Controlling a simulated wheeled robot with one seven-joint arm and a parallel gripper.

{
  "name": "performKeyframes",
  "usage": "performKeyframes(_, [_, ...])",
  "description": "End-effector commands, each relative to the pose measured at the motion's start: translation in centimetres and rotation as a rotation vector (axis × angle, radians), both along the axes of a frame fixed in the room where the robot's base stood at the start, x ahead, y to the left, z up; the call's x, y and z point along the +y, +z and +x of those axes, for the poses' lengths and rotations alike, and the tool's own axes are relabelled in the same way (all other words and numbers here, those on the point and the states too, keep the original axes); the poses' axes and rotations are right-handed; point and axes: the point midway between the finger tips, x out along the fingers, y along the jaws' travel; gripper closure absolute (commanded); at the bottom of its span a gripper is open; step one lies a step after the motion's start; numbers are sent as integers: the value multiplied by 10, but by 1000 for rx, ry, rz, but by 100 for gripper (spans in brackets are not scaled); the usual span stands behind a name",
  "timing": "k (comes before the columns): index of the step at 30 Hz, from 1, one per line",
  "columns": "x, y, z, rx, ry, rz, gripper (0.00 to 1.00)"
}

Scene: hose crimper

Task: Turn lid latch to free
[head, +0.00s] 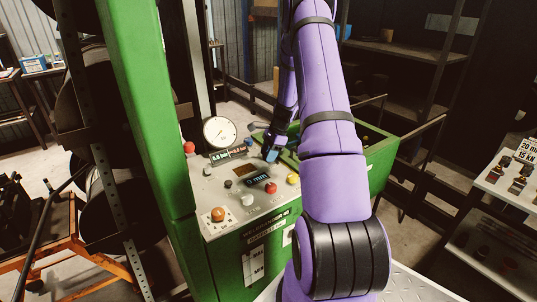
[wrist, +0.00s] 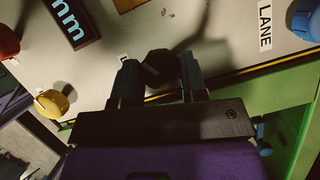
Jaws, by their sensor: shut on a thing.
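My gripper (head: 270,155) reaches down over the back right part of the grey control panel. In the wrist view its two dark fingers (wrist: 158,76) are closed on the sides of a small black knob (wrist: 158,62). This knob is in the place I take for the lid latch; no label on it is readable. Its lower part and its pointing direction are hidden by the fingers and shadow. In the head view the knob itself is hidden by my gripper and arm.
Close by are a yellow knob (wrist: 54,103), a red knob (wrist: 8,43), a "mm" display (wrist: 72,20), a "LANE" label (wrist: 265,28) and a blue knob (wrist: 306,20). A round gauge (head: 219,132) stands at the panel's back. A green post (head: 155,110) rises at left.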

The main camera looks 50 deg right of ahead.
Motion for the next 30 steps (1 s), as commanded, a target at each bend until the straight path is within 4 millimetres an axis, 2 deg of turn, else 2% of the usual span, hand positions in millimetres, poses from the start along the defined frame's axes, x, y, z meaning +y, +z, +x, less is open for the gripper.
performKeyframes(18, [0,0,3,-1,585,-1,84])
performKeyframes(30, [0,0,3,0,883,0,84])
